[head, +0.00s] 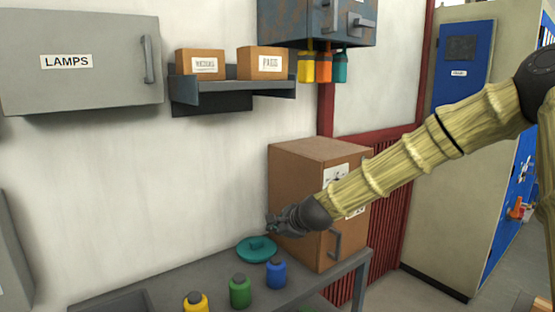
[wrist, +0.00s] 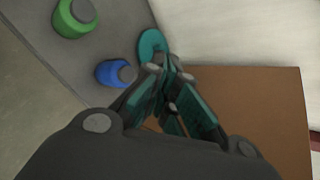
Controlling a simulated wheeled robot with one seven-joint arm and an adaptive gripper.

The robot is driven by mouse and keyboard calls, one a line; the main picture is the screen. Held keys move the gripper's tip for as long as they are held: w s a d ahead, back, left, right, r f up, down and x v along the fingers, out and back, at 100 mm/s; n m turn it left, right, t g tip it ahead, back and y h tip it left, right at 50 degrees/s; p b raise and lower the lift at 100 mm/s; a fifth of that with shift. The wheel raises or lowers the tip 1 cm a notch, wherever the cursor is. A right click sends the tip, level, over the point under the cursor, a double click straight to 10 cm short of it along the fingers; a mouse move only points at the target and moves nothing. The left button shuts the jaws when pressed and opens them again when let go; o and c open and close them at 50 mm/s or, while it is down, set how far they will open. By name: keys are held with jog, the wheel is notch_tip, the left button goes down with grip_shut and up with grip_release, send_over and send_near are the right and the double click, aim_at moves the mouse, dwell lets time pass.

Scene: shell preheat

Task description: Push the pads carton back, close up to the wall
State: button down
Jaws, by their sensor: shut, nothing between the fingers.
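The pads carton (head: 263,65), a small brown box with a white label, stands upright on the grey wall shelf (head: 235,88), at its right part. The label print is blurred but looks like PADS. The gap between its back and the wall (head: 222,140) cannot be made out. My gripper (head: 272,226) is well below the shelf, beside the brown cabinet's left front edge and above the bench. It touches no carton. In the wrist view, my gripper (wrist: 170,82) is shut and empty; the carton is not in that view.
A second carton (head: 200,64) stands left of it on the shelf. Below are the brown cabinet (head: 290,180), a teal lid (head: 257,249), and blue, green and yellow canisters on the bench.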

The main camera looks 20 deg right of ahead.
notch_tip(320, 180, up, 14)
jog(key=w+d+m+t, duration=0.2)
jog(key=w+m, duration=0.1)
jog(key=m+t+y+b, duration=0.1)
jog(key=m+t+y, duration=0.2)
jog(key=m+t, duration=0.3)
send_near(272, 71)
jog(key=s+d+m+g, duration=0.1)
jog(key=s+d, duration=0.2)
jog(key=s, duration=0.4)
jog(key=shift+a+r+b+x, duration=0.15)
jog(key=shift+b+x, duration=0.2)
jog(key=shift+x, duration=3.35)
jog(key=shift+a+r+b+x, duration=0.1)
jog(key=shift+r+b+x, duration=0.2)
jog(key=shift+x, duration=3.35)
jog(key=shift+p+x, duration=0.85)
jog(key=shift+x, duration=2.7)
jog(key=shift+s+f, duration=0.15)
